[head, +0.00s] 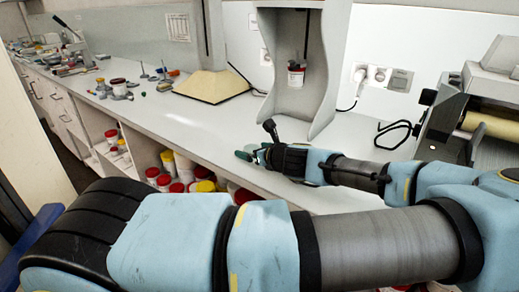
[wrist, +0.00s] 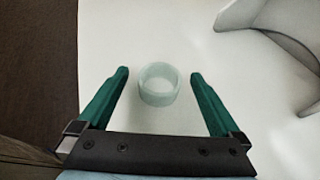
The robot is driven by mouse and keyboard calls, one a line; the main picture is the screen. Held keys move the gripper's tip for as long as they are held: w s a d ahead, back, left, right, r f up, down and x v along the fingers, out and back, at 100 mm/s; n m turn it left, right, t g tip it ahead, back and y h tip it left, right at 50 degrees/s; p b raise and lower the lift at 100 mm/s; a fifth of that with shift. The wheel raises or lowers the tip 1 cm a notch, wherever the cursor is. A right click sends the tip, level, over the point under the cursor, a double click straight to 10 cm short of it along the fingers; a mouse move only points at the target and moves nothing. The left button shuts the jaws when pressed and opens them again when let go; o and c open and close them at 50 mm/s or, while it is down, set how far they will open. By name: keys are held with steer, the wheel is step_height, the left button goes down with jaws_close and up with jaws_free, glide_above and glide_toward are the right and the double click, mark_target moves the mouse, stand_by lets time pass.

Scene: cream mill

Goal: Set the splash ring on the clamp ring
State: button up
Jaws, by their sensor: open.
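A pale, translucent ring (wrist: 158,84), which looks like the splash ring, rests on the white counter in the wrist view. My gripper (wrist: 158,74) is open, with one green finger on each side of the ring and a gap to both. The ring is not held. In the head view my gripper (head: 244,156) is low over the counter's front edge, and the ring cannot be made out there. I cannot pick out the clamp ring in either view.
A grey mill housing (head: 308,70) with a red-and-white container (head: 296,74) stands behind my gripper; its base shows at the wrist view's upper right (wrist: 290,50). A roller machine (head: 475,115) is at right. The counter (head: 205,125) left of my gripper is clear.

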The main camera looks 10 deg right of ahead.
steer(key=shift+w+a+f, duration=0.1)
steer(key=shift+w, duration=0.1)
steer(key=c, duration=1.4)
steer(key=shift+r+p, duration=1.3)
